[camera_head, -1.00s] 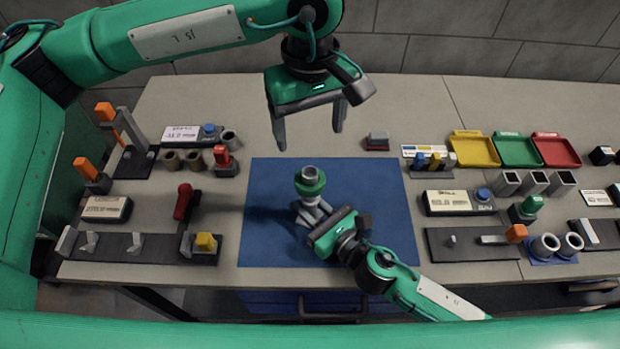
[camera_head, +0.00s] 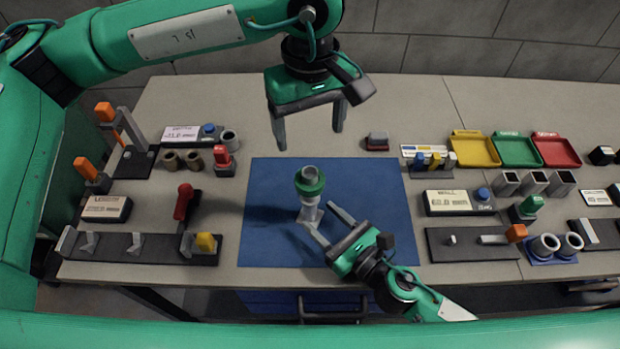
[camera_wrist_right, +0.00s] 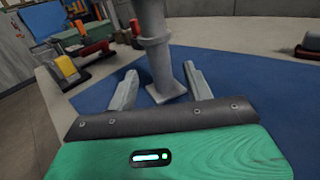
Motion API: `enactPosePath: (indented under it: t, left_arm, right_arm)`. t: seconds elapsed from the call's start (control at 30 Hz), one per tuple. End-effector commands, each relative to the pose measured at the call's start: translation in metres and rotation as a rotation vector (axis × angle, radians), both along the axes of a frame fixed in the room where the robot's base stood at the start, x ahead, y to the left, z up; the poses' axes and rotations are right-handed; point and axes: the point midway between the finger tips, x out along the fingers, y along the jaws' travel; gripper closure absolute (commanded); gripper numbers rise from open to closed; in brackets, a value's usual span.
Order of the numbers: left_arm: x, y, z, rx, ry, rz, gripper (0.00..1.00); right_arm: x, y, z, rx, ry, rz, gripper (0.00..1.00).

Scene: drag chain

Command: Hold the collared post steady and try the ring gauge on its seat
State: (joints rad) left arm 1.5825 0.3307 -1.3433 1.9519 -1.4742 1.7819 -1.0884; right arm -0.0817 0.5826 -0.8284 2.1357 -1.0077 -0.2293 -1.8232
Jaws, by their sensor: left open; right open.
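The grey collared post (camera_head: 310,213) stands upright on the blue mat. A green ring (camera_head: 310,186), apparently the ring gauge, sits around the post near its top. I cannot tell from above how fully it is seated. In the right wrist view the post (camera_wrist_right: 155,45) shows its grey collar and foot, but its top is out of frame. My right gripper (camera_head: 318,213) is low at the front right of the post, open, its fingers pointing towards the foot and apart from it. My left gripper (camera_head: 309,138) is open and empty, pointing down behind and above the post.
The blue mat (camera_head: 270,225) is otherwise clear around the post. Fixtures and a red-handled clamp (camera_head: 184,202) stand at the left. Yellow, green and red trays (camera_head: 474,150) lie at the back right. A display box (camera_head: 448,203) and grey fixtures stand on the right.

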Motion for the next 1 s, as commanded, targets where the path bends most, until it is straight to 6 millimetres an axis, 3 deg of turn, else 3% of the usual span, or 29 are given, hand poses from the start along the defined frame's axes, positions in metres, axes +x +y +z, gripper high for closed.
enactPosePath:
  t: [0.5, 1.0]
  left_arm:
    - [0.0, 0.0, 0.0, 0.0, 0.0, 0.0, 0.25]
    - [0.0, 0.0, 0.0, 0.0, 0.0, 0.0, 0.25]
  right_arm:
    - [-0.041, -0.037, 0.0, 0.003, 0.001, -0.001, 0.48]
    - [-0.052, -0.047, 0.0, -0.002, -0.001, 0.0, 0.48]
